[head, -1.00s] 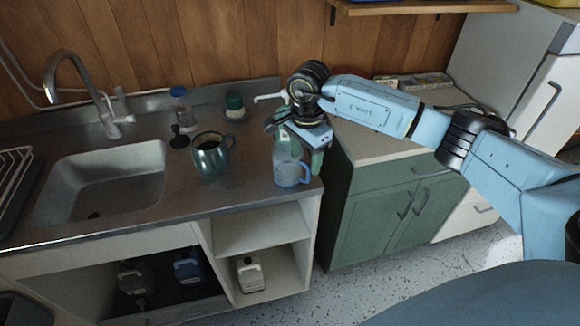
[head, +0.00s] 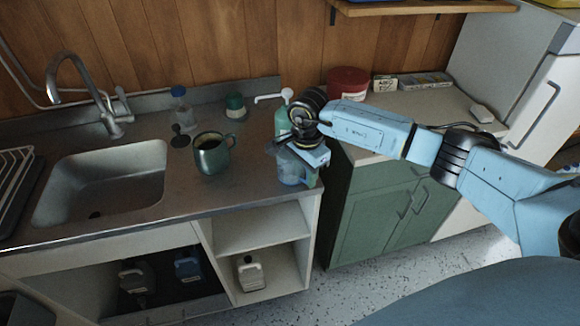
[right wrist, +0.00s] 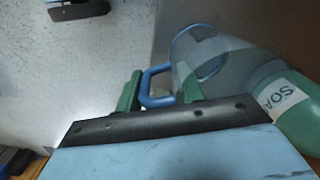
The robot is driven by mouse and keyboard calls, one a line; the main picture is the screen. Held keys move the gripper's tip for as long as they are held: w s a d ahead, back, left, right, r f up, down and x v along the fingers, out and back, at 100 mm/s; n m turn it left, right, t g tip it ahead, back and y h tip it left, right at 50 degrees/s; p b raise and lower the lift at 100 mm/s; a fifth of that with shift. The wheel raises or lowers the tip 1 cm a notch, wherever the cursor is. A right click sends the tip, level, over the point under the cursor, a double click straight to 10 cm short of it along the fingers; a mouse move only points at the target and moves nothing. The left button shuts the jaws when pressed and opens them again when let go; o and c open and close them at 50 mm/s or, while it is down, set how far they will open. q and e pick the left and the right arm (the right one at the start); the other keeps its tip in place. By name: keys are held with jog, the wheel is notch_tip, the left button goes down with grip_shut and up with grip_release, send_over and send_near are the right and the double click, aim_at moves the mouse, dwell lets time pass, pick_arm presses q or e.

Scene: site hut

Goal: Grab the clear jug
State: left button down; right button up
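The clear jug (head: 291,174) with a blue handle stands on the steel counter at its right end, partly hidden by my right gripper. In the right wrist view the jug (right wrist: 232,62) is see-through with a blue rim. Its blue handle (right wrist: 154,88) points toward my gripper. My right gripper (head: 302,160) is right over the jug in the head view. In the right wrist view its two green fingers (right wrist: 161,90) are apart, with the handle showing between them. I cannot tell whether they touch it. My left gripper is not in view.
A green soap bottle (head: 282,121) with a white pump stands close behind the jug; its label shows in the right wrist view (right wrist: 282,96). A dark green mug (head: 211,157) with dark contents stands to the left. A sink (head: 102,182) lies further left.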

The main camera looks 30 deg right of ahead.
jog(key=c, duration=0.4)
jog(key=shift+r, duration=0.1)
jog(key=shift+r, duration=4.9)
